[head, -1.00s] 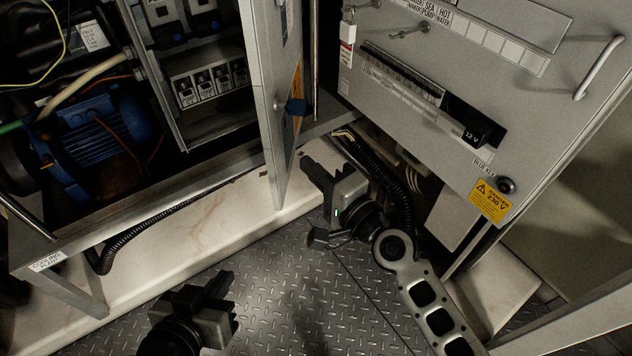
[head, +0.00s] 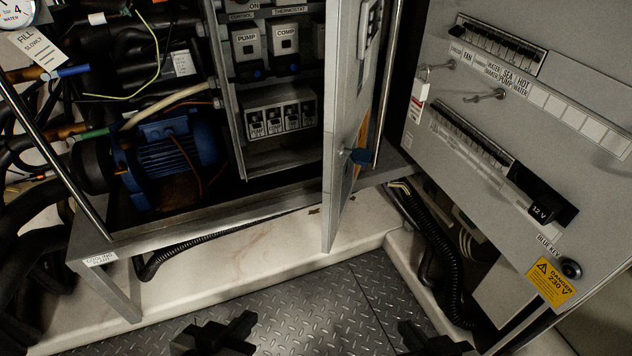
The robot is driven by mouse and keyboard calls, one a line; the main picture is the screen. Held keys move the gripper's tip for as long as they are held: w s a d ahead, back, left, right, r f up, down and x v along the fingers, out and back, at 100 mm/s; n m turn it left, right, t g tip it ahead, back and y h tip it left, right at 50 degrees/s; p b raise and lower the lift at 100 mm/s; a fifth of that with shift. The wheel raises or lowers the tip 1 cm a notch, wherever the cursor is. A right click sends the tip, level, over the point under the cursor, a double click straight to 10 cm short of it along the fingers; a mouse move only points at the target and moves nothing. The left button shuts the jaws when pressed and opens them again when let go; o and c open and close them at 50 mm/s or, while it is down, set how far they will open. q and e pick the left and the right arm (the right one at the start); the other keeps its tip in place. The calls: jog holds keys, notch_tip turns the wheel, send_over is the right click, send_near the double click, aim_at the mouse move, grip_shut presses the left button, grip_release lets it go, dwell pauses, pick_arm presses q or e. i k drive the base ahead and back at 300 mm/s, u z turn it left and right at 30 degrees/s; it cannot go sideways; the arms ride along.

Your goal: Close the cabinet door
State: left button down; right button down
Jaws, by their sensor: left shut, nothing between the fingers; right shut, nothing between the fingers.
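The cabinet door (head: 348,110) is a grey metal panel, seen nearly edge-on and standing open toward me. My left gripper (head: 235,330) is at the bottom edge of the head view, low over the floor, shut and empty. My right gripper (head: 415,335) is at the bottom edge further right, shut, empty and partly cut off by the frame. Both are apart from the door, nearer to me.
A grey switch panel (head: 480,150) with a yellow danger label (head: 550,282) stands to the right of the door. A blue motor (head: 170,155) and hoses are at the left. A white ledge (head: 270,245) runs below the frame. The checker-plate floor (head: 320,300) is clear.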

aim_at(350, 65)
jog(key=u, duration=0.8)
jog(key=k, duration=0.6)
jog(key=z, duration=1.2)
jog(key=i, duration=0.45)
jog(key=u, duration=0.1)
